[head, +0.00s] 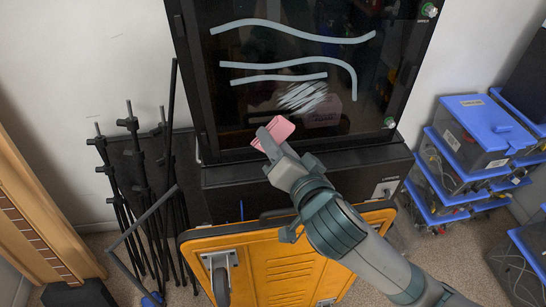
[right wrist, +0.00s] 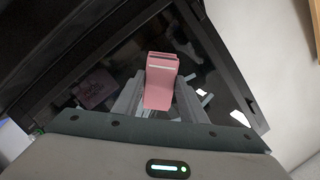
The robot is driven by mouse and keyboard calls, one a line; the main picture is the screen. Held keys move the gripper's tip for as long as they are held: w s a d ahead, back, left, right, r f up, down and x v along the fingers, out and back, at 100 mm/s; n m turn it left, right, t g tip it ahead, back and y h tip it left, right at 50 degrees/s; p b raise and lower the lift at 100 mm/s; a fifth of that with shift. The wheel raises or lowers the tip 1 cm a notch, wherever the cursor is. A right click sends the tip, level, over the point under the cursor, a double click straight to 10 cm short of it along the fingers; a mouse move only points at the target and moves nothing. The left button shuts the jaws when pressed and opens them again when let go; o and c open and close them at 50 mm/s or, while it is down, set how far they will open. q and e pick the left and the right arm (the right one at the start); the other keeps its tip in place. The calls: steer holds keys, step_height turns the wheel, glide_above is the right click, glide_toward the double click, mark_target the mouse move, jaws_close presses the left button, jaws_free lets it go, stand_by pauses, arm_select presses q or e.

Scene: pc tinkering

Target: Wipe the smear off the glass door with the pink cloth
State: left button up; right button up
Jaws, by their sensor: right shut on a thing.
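The glass door (head: 290,105) is the dark front panel of a black cabinet in the head view. A white scribbled smear (head: 302,96) lies on its lower middle. My right gripper (head: 268,140) is shut on the pink cloth (head: 279,129), below and left of the smear. The cloth also shows between the fingers in the right wrist view (right wrist: 160,82). I cannot tell whether the cloth touches the glass; a pinkish reflection shows in the door. My left gripper is not in view.
Pale wavy lines (head: 290,32) run across the door above the smear. A yellow cart (head: 270,262) with a caster stands below the cabinet. Black tripod stands (head: 140,190) are at left. Clear bins with blue lids (head: 475,125) are stacked at right.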

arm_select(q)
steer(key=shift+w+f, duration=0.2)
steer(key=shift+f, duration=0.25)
arm_select(e)
steer(key=shift+s+d+r+m+t+h, duration=0.1)
steer(key=shift+d+r+m+t+h, duration=0.45)
steer(key=shift+d+t+h, duration=0.25)
arm_select(q)
steer(key=shift+b, duration=0.3)
arm_select(e)
steer(key=shift+y, duration=0.3)
